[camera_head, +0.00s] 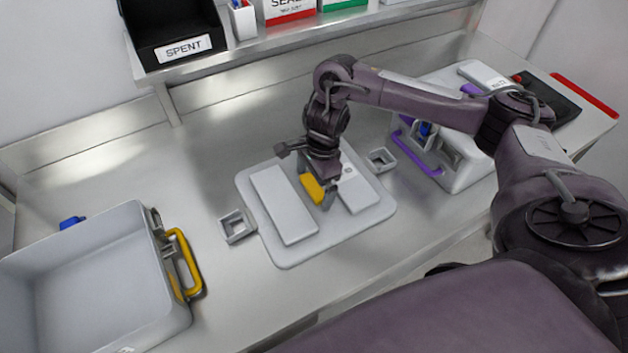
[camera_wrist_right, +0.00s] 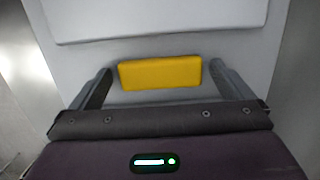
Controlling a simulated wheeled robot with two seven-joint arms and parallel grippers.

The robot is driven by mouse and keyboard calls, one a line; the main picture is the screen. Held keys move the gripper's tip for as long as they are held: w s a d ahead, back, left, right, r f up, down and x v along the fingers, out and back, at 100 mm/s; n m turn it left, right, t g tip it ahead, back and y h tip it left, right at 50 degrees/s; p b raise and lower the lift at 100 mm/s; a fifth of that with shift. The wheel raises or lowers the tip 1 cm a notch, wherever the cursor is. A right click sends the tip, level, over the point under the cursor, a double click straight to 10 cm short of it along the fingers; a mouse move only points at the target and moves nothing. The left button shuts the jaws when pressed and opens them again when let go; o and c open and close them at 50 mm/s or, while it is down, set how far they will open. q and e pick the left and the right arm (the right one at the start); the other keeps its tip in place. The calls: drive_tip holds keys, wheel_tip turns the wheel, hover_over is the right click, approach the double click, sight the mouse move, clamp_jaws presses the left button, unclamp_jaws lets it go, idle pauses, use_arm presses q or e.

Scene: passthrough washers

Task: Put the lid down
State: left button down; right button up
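The lid (camera_head: 258,222) is a light grey plate with rounded corners, two raised pale panels and a yellow grip block (camera_head: 312,188) in its middle. It appears to lie flat on the steel counter. My right gripper (camera_head: 325,190) is over the middle of the lid, pointing down at the yellow block. In the right wrist view, the yellow block (camera_wrist_right: 160,73) sits between the two fingers, with a narrow gap at each side, so the gripper looks open around it. The underside of the lid is hidden. My left gripper is not in view.
A grey open bin (camera_head: 110,290) with a yellow handle stands at left. Small square frames stand left (camera_head: 236,226) and right (camera_head: 382,159) of the lid. A pale case (camera_head: 470,165) with a purple handle is at right. A shelf holds a black SPENT bin (camera_head: 172,30).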

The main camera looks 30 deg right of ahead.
drive_tip(key=shift+w+r, duration=0.1)
drive_tip(key=shift+r, duration=0.45)
wheel_tip(320, 180, up, 11)
drive_tip(key=d+p, duration=0.1)
drive_tip(key=p, duration=0.2)
drive_tip(key=shift+d, duration=0.4)
drive_tip(key=shift+s, duration=0.25)
